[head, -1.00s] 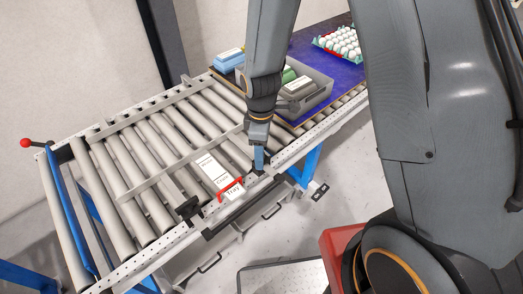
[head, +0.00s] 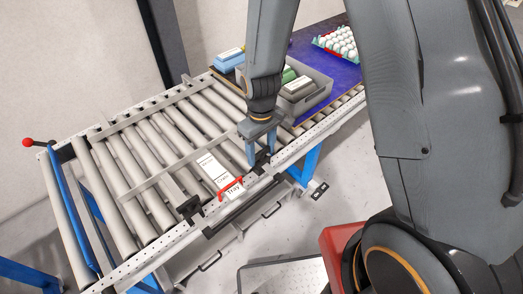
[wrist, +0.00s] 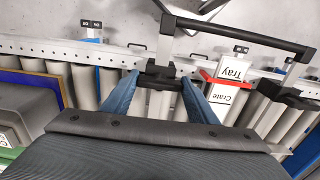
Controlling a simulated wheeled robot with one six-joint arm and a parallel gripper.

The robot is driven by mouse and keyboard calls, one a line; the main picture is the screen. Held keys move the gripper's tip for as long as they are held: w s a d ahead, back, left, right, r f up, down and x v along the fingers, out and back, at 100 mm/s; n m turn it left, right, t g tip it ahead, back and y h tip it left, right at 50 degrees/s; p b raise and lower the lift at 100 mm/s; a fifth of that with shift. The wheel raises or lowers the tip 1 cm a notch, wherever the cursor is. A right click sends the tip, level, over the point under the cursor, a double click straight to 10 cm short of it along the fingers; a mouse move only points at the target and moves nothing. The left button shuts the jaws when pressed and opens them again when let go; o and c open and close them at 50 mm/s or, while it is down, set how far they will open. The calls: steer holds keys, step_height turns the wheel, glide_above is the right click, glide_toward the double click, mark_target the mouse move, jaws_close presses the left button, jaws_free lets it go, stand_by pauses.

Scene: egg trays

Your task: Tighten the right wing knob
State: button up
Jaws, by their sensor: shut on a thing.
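The right wing knob (head: 262,158) is black and sits on the near side rail of the roller conveyor, to the right of the slider labels. In the wrist view the black knob (wrist: 160,72) shows between the two blue fingertips. My gripper (head: 261,155) reaches down from above and is shut on this knob, a finger on each side; it also shows in the wrist view (wrist: 159,78). The fingers partly hide the knob in the head view, so its exact angle is unclear.
Another black knob (head: 189,207) sits farther left on the same rail. Between them lies a white label strip (head: 213,170) with a red marker (head: 231,188). A grey crate (head: 318,94) with boxes and an egg tray (head: 340,42) stand behind on the right.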

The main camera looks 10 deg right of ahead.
mark_target(261, 151)
steer(key=shift+w+r, duration=0.1)
steer(key=shift+w, duration=0.05)
stand_by(0.3)
steer(key=o, duration=1)
steer(key=shift+o, duration=0.2)
steer(key=shift+r+b, duration=1)
steer(key=shift+r, duration=2.85)
steer(key=s+d+r+m+b, duration=0.1)
steer(key=s+d+m+b, duration=0.1)
steer(key=d, duration=0.4)
steer(key=s+d+r+m+t+b, duration=0.1)
steer(key=s+d+r+m+b, duration=0.1)
steer(key=s+d+m, duration=0.2)
steer(key=shift+s+d+m, duration=0.4)
steer(key=shift+s+d, duration=0.25)
steer(key=shift+d, duration=0.35)
